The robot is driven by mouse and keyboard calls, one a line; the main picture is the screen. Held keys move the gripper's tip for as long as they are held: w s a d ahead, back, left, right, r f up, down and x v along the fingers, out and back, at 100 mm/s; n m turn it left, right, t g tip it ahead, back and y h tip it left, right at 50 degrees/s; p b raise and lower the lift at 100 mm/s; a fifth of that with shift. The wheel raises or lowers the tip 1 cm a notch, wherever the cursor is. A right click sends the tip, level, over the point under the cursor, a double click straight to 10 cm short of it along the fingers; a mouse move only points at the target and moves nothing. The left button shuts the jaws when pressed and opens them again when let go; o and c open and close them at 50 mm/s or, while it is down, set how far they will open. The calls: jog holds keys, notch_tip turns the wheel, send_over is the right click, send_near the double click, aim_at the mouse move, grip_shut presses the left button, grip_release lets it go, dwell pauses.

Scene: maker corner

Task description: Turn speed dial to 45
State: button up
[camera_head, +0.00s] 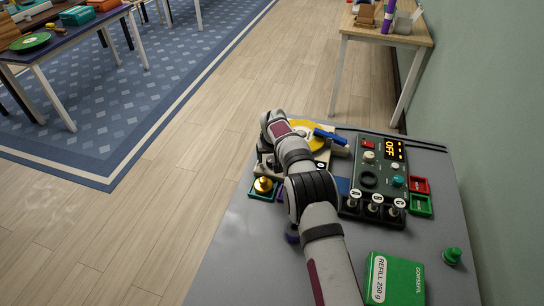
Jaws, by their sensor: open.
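A dark control panel (384,168) lies on the grey table, right of my arm. Its orange display (394,149) reads OFF. The panel carries a large dark round dial (368,180), a pale knob (369,155), a teal knob (398,181) and a red part (368,144). The small lettering is unreadable, so I cannot tell which is the speed dial. My arm reaches from the bottom edge up past the panel's left side and bends near the yellow disc. My gripper's fingers are hidden by the arm, and no contact with a dial shows.
A row of labelled knobs (375,207) fronts the panel. Red (418,185) and green (420,205) trays sit to its right. A green refill box (395,279), a green peg-like piece (452,256), a yellow disc (309,131) and a gold knob (263,184) surround it.

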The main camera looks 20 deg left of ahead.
jog(key=v, duration=1.5)
jog(key=shift+r, duration=0.4)
jog(key=shift+d, duration=0.1)
